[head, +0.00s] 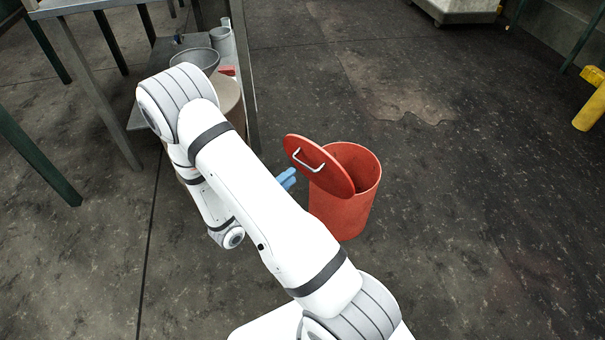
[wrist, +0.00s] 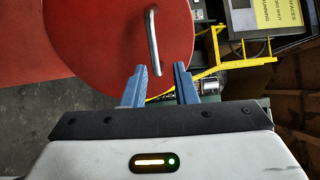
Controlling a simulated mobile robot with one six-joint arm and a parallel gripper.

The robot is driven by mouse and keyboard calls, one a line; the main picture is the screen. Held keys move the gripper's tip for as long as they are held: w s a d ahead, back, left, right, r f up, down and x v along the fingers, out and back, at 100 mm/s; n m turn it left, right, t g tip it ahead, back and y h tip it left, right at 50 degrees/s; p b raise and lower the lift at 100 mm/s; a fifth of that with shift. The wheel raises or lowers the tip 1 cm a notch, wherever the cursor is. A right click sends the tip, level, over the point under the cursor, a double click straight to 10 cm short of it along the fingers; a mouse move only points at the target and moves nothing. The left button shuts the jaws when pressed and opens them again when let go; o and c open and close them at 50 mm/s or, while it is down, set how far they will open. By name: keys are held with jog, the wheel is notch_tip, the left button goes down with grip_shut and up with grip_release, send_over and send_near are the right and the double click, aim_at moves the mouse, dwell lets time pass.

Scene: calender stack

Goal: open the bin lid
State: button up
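The red bin (head: 345,213) stands upright on the floor, right of my arm in the head view. Its round red lid (head: 325,178) is tilted up steeply at the bin's left side, and part of the dark opening shows behind it. A pale bar handle (head: 308,162) is on the lid's outer face. In the wrist view the lid (wrist: 105,35) fills the upper left, with the handle (wrist: 153,38) running down towards the fingers. My gripper (wrist: 160,68) is open; the handle's lower end shows between its blue fingertips, with gaps on both sides. Contact cannot be told.
A metal table (head: 75,8) and a low shelf with a grey bowl (head: 195,60) stand behind my arm at the left. A yellow post (head: 590,105) is at the far right. The floor right of the bin is clear.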

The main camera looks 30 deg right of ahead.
aim_at(304, 165)
jog(key=shift+n+t, duration=0.4)
jog(key=x, duration=0.2)
jog(key=b+x, duration=0.1)
jog(key=x, duration=0.2)
jog(key=f+b+x, duration=0.1)
jog(key=x, duration=0.1)
jog(key=shift+w+d, duration=0.25)
jog(key=shift+w, duration=0.05)
jog(key=shift+r, duration=0.1)
jog(key=shift+c, duration=0.5)
grip_shut()
